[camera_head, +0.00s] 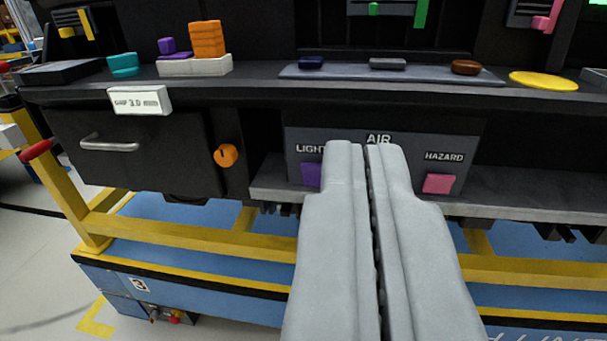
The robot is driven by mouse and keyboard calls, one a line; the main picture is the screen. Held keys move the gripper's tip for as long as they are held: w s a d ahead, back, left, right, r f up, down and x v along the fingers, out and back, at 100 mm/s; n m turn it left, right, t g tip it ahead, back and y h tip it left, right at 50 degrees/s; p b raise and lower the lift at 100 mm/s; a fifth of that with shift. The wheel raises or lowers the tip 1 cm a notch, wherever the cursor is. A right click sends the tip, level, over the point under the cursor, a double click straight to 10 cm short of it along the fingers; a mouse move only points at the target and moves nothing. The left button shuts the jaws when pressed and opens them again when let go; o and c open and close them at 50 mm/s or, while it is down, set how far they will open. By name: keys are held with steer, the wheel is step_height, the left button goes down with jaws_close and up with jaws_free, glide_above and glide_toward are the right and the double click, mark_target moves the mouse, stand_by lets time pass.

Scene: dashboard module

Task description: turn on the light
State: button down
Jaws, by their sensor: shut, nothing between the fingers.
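My gripper (363,150) is shut and empty in the middle of the view, pointing at the dark switch panel (414,151) of the dashboard. The purple light button (311,174) sits under the "LIGHT" label, just left of my fingertips in the picture. My left finger comes close to its right edge; I cannot tell whether they touch. The "AIR" label (378,139) is just above my fingertips, and my fingers hide the panel area below it. The pink hazard button (439,183) sits under the "HAZARD" label, right of my gripper.
A grey ledge (530,192) runs below the panel. An orange knob (226,155) and a glovebox with a silver handle (109,144) are at left. Orange and white blocks (207,40) stand on the dashboard top. A yellow frame (200,228) runs below.

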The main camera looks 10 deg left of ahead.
mark_target(312, 171)
steer(key=w+a+f, duration=0.2)
steer(key=w+f, duration=0.2)
steer(key=f, duration=0.3)
steer(key=w+a+f+t, duration=0.1)
steer(key=w+a+f, duration=0.1)
steer(key=f, duration=0.5)
steer(key=w+a+f+h, duration=0.1)
steer(key=w+f, duration=0.4)
steer(key=f, duration=0.2)
steer(key=shift+w+a+f+t, duration=0.2)
steer(key=shift+w+a+t, duration=0.1)
steer(key=shift+w+a, duration=0.1)
steer(key=w+r, duration=0.1)
steer(key=w, duration=0.8)
steer(key=w+r, duration=0.1)
steer(key=w, duration=0.3)
steer(key=shift+w+r, duration=0.3)
steer(key=shift+r, duration=0.05)
steer(key=shift+w, duration=0.1)
